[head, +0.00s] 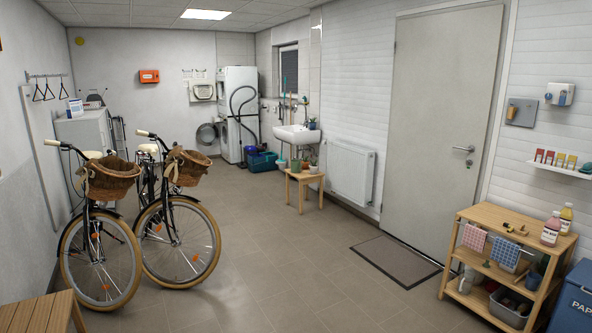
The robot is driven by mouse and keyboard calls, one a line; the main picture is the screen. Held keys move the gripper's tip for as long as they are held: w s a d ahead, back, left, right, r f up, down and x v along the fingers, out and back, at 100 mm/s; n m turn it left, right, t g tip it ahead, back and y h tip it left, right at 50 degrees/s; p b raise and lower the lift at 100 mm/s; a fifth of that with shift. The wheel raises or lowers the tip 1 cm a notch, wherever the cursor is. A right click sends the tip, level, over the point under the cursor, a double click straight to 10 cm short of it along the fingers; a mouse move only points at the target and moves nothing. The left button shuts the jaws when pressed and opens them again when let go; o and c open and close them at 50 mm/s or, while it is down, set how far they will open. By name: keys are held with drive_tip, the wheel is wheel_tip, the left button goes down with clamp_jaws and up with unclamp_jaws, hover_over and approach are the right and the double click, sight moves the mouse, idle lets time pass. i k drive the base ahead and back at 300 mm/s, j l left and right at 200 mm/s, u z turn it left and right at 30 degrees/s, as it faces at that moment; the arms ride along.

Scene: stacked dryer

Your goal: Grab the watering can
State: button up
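I cannot make out a watering can for certain in the head view. A small green item (295,165) and a pale pot-like item (313,169) stand on a low wooden stool (304,177) by the sink; they are too small to identify. A dark blue cup-like item (533,281) sits on the wooden shelf unit (515,238) at the right. My gripper is not in view.
Two bicycles with wicker baskets (108,178) stand at the left. A bench (38,312) is at the front left, a blue paper bin (575,302) at the front right. A doormat (396,262) lies before the closed door (440,140). The middle floor is clear.

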sight(295, 164)
drive_tip(key=i+z, duration=0.15)
drive_tip(key=i, duration=8.85)
drive_tip(key=i+u, duration=0.4)
drive_tip(key=i+j, duration=0.05)
